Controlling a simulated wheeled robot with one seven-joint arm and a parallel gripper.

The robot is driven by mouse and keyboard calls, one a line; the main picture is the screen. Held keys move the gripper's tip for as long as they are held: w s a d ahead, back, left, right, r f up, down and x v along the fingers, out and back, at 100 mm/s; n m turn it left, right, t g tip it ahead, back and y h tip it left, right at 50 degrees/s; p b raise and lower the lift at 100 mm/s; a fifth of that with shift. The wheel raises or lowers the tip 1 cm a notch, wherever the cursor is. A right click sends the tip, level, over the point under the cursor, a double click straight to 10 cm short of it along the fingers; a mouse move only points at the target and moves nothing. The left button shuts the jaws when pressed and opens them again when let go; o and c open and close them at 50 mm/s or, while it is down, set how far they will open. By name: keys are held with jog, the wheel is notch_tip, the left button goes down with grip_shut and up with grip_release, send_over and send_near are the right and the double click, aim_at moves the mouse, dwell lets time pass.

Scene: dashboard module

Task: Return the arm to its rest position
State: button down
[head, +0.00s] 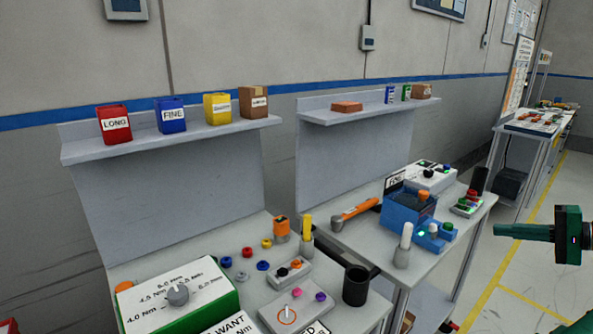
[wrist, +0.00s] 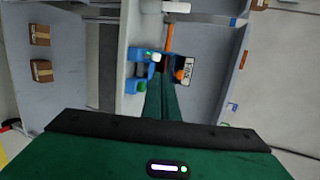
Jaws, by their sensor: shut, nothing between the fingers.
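My gripper (head: 498,230) is at the right edge of the head view. Its dark green fingers point left, held together and empty. They hang in the air over the floor, to the right of the second workbench (head: 345,240), apart from it. The device looks farther off, and I see no contact. The rest of my arm is mostly outside the head view.
The second bench holds the blue device (head: 410,210), an orange-handled tool (head: 355,210), a white box (head: 432,176) and a button box (head: 467,204). The near bench has a green dial box (head: 178,296) and a dark cup (head: 356,286). Open floor (head: 535,275) lies at right.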

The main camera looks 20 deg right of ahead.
jog(key=w+a+f+n+g+h, duration=0.15)
jog(key=a+g, duration=0.25)
jog(key=a, duration=0.5)
jog(key=w+a+f+n+g+h, duration=0.1)
jog(key=w+a+f+n+g, duration=0.15)
jog(key=a+g, duration=0.4)
jog(key=s+a+r+n+g+h, duration=0.1)
jog(key=s+a+h, duration=0.4)
jog(key=s+a, duration=0.8)
jog(key=s, duration=0.3)
jog(key=shift+s+r+n+g, duration=0.15)
jog(key=shift+r+n+g, duration=0.2)
jog(key=shift+r+n, duration=0.05)
